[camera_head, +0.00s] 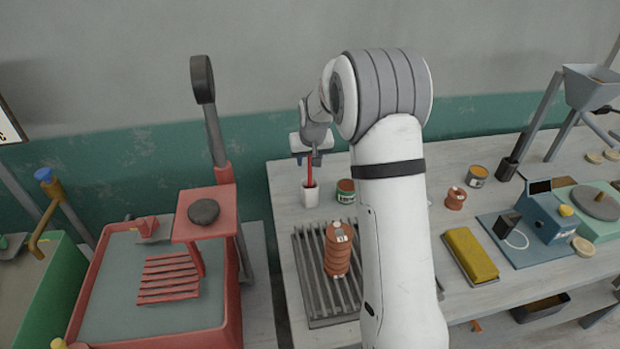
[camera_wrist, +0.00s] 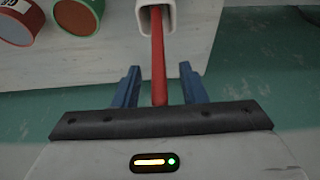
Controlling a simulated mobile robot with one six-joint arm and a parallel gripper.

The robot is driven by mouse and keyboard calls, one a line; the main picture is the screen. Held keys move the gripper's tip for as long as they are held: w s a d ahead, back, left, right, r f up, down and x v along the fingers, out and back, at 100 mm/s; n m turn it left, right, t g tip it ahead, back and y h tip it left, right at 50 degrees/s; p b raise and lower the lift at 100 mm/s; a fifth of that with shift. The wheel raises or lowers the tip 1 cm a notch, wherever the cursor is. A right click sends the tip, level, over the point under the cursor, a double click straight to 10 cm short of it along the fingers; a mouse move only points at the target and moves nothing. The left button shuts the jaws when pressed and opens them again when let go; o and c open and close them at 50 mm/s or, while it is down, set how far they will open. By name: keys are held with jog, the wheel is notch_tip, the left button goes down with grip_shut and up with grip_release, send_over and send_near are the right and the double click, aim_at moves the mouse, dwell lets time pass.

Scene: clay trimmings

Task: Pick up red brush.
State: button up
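The red brush (camera_head: 309,172) stands upright in a small white holder (camera_head: 311,195) near the back left of the table. In the wrist view its red handle (camera_wrist: 158,60) comes out of the white holder (camera_wrist: 150,8) and runs down between the fingers. My gripper (camera_head: 311,157) is above the holder at the handle's upper part. Its two blue fingers (camera_wrist: 160,72) are open, one on each side of the handle, with a gap on both sides. The brush's lower end is hidden inside the holder.
A green tin (camera_head: 346,196) stands just right of the holder. A stack of brown discs (camera_head: 338,250) sits on a slatted rack (camera_head: 303,268) in front. A yellow block (camera_head: 470,254) and a blue device (camera_head: 545,217) are at the right. A red basin (camera_head: 90,300) stands left of the table.

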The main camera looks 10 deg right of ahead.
grip_shut()
dwell(0.5)
